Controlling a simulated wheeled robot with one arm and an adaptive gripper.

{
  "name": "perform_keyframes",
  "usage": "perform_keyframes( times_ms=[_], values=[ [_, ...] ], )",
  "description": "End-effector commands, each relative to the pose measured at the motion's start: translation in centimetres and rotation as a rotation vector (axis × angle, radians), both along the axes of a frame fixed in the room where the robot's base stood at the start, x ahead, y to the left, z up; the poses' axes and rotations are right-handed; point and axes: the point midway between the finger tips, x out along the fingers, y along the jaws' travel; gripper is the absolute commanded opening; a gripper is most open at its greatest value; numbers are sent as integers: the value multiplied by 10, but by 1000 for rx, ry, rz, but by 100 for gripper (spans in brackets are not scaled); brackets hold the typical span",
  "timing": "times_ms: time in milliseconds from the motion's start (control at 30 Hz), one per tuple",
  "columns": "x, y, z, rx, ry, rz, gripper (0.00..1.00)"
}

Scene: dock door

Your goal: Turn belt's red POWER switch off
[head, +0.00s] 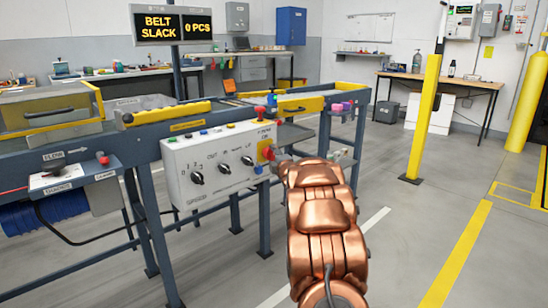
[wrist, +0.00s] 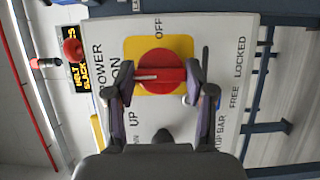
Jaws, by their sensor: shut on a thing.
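The red POWER switch (wrist: 161,84) is a round rotary knob with a raised bar, on a yellow plate (wrist: 130,46). In the wrist view its bar lies left to right, in line with the ON label on the left; OFF is printed above. My gripper (wrist: 162,75) has one finger at each end of the bar and is shut on it.
Black knobs (head: 197,179) sit left of the switch on the panel. A yellow post (head: 424,120) stands to the right, with open floor between.

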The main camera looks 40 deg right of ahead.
Motion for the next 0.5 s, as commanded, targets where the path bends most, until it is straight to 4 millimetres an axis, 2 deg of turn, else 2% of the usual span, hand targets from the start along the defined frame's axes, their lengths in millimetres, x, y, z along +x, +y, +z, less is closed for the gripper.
perform_keyframes(
  times_ms=[500],
  values=[
    [0, 0, 6, 130, 1, 1, 19]
  ],
)
